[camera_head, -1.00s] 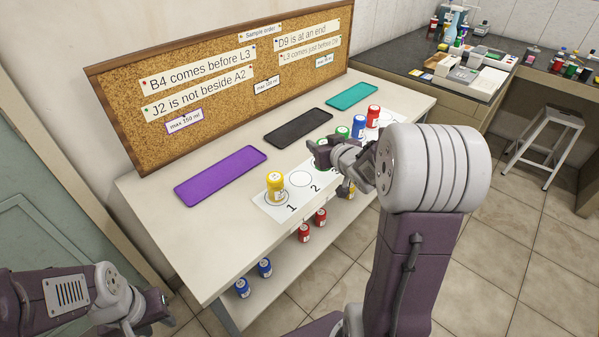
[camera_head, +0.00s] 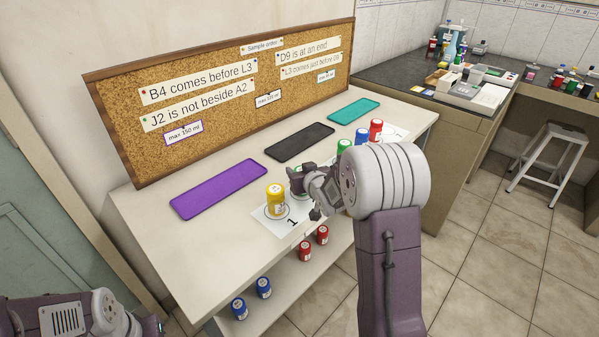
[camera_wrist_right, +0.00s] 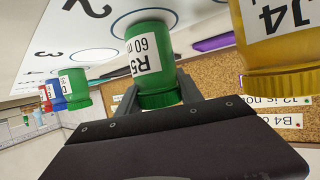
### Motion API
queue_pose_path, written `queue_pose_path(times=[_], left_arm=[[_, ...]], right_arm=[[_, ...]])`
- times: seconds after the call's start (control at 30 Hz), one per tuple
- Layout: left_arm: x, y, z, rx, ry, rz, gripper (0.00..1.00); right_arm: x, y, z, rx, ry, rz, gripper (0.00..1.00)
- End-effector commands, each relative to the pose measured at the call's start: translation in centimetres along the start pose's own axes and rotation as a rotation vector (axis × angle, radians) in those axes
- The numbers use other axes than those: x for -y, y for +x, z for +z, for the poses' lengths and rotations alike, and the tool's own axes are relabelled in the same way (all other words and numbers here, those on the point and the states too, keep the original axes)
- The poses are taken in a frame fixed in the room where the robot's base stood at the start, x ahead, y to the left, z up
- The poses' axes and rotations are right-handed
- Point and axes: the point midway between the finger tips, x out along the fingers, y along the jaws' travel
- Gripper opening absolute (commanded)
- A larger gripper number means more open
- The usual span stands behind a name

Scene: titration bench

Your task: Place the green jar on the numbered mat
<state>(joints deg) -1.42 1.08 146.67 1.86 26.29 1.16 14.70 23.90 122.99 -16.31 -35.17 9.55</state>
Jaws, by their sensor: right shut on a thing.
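My right gripper (camera_head: 303,184) is shut on a green jar labelled R5 (camera_wrist_right: 152,66), at the numbered mat (camera_head: 266,226). In the head view the gripper and arm mostly hide this jar. In the right wrist view, which shows the scene upside down, its base is at a printed circle on the mat (camera_wrist_right: 60,28) by the number 2. I cannot tell whether it touches the mat. A yellow jar, J4 (camera_head: 276,201), stands on the circle by number 1, close beside it. My left gripper (camera_head: 152,327) is at the bottom left, away from the bench; its jaws are unclear.
Another green jar (camera_head: 343,148), a blue jar (camera_head: 362,136) and a red jar (camera_head: 376,130) stand farther along the mat. Purple (camera_head: 218,189), black (camera_head: 299,142) and teal (camera_head: 353,111) trays lie empty before the corkboard (camera_head: 215,130). Blue and red jars stand on the lower shelf.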

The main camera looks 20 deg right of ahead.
Motion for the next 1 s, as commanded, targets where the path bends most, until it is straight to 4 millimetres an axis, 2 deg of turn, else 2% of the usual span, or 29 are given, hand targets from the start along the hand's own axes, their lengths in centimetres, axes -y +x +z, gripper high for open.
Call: queue_pose_path(times=[0.13,0.17,0.2,0.23,0.63,0.77,1.0], left_arm=[[0.0,0.5,0.1,0.0,0.0,0.0,0.36],[0.0,0.4,0.1,0.0,0.0,0.0,0.36],[0.0,0.3,0.0,0.0,0.0,0.0,0.36],[0.0,0.3,0.0,0.0,0.0,0.0,0.36],[0.0,-0.2,0.0,0.0,0.0,0.0,0.36],[0.0,-0.6,-0.1,0.0,0.0,0.0,0.36],[0.0,-1.5,-0.1,0.0,0.0,0.0,0.36]], right_arm=[[0.0,0.2,0.5,0.0,0.0,0.0,0.01],[0.0,0.2,0.4,0.0,0.0,0.0,0.48],[0.0,0.1,0.4,0.0,0.0,0.0,0.6],[0.0,0.1,0.4,0.0,0.0,0.0,0.65],[0.0,-0.5,-0.2,0.0,0.0,0.0,0.65],[0.0,-3.0,-0.3,-0.002,0.001,0.001,0.65],[-0.1,-8.6,-0.3,-0.002,0.0,0.001,0.65]])
